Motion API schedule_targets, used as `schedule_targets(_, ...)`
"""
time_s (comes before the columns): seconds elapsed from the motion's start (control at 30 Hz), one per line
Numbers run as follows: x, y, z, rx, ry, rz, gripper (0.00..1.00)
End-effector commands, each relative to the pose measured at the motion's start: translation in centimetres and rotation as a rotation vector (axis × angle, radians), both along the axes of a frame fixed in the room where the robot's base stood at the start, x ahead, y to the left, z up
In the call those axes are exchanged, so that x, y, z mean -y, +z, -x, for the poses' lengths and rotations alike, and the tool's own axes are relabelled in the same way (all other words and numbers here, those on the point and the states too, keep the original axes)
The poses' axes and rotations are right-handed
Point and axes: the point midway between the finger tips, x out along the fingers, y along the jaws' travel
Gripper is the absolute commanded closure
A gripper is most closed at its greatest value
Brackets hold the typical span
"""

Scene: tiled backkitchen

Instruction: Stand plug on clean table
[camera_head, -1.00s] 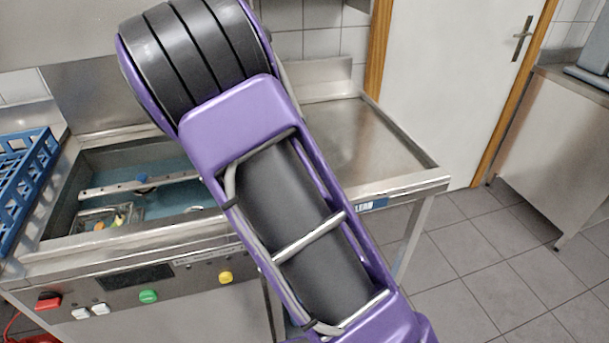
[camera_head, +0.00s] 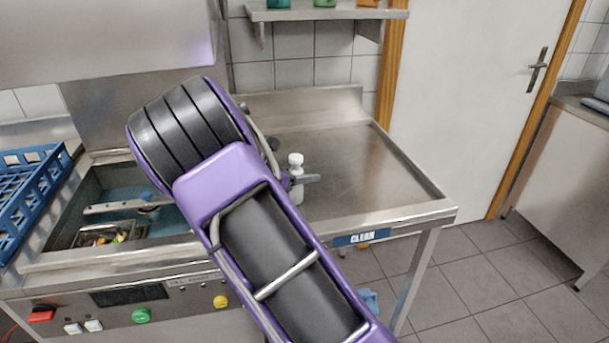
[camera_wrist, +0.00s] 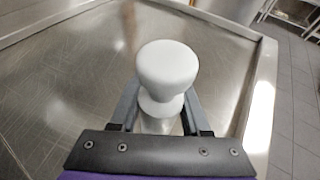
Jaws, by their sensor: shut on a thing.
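The white plug (camera_head: 296,176) is upright in the head view, at the left part of the clean table (camera_head: 375,185), a steel table with a blue "CLEAN" label. In the wrist view the plug's round white knob (camera_wrist: 167,70) rises between the fingers. My gripper (camera_wrist: 160,108) is shut on the plug below its knob; it also shows in part in the head view (camera_head: 303,180), with my arm hiding the rest. I cannot tell whether the plug's lower end touches the table top.
A sink basin (camera_head: 98,238) with a metal bar and small items lies left of the table. A blue rack (camera_head: 30,190) stands at the far left. A shelf (camera_head: 320,14) hangs above. The table's middle and right are clear, with a raised rim (camera_head: 420,185) around.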

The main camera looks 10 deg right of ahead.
Motion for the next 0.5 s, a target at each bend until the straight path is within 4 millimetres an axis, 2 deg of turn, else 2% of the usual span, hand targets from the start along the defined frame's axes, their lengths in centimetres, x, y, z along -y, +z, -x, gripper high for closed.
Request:
schedule_targets(0.23, -0.01, -0.39, -0.01, 0.0, 0.0, 0.0, 1.0)
schedule_targets(0.27, -0.02, -0.32, -0.01, 0.0, 0.0, 0.0, 0.5)
schedule_targets(0.4, -0.02, -0.27, 0.0, 0.0, 0.0, 0.0, 0.25)
schedule_targets(0.5, -0.02, -0.27, 0.0, 0.0, 0.0, 0.0, 0.24)
